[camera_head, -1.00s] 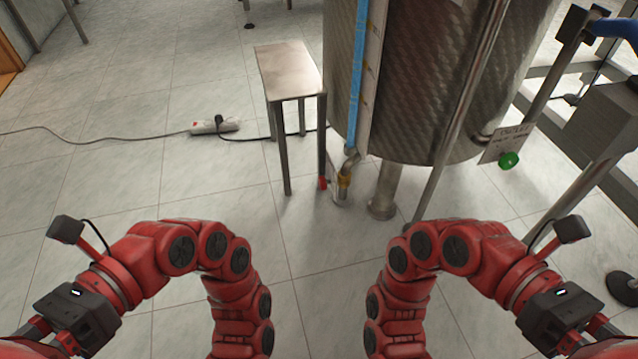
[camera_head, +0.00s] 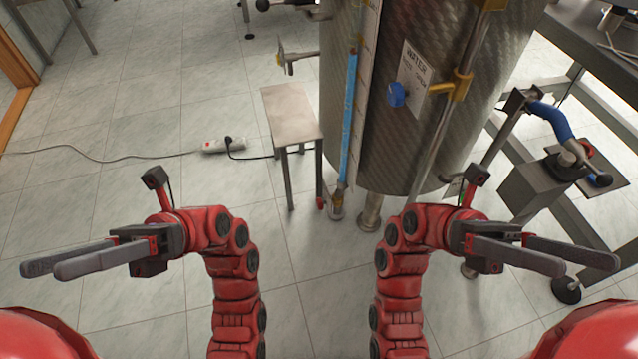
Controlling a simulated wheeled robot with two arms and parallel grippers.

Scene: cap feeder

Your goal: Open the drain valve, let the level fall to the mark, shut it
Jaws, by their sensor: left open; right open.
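The ribbed metal tank (camera_head: 400,150) stands at the back centre. A sight tube with blue liquid (camera_head: 350,110) runs up its front beside a pale scale strip (camera_head: 366,85). The blue ends near the top of the view; I cannot make out a mark for certain. A small pipe fitting (camera_head: 336,208) sits below the tube, with a small red part (camera_head: 320,203) by it. I cannot tell its valve position. My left gripper (camera_head: 42,270) is open and empty at the left, and my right gripper (camera_head: 590,266) is open and empty at the right, both well away from the fitting.
A small metal stool (camera_head: 290,112) stands just left of the tank. A blue knob (camera_head: 397,94) sits by a WATER label (camera_head: 415,70). A blue-handled device (camera_head: 553,122) and metal frame are at right. A power strip (camera_head: 223,146) and cable cross the floor.

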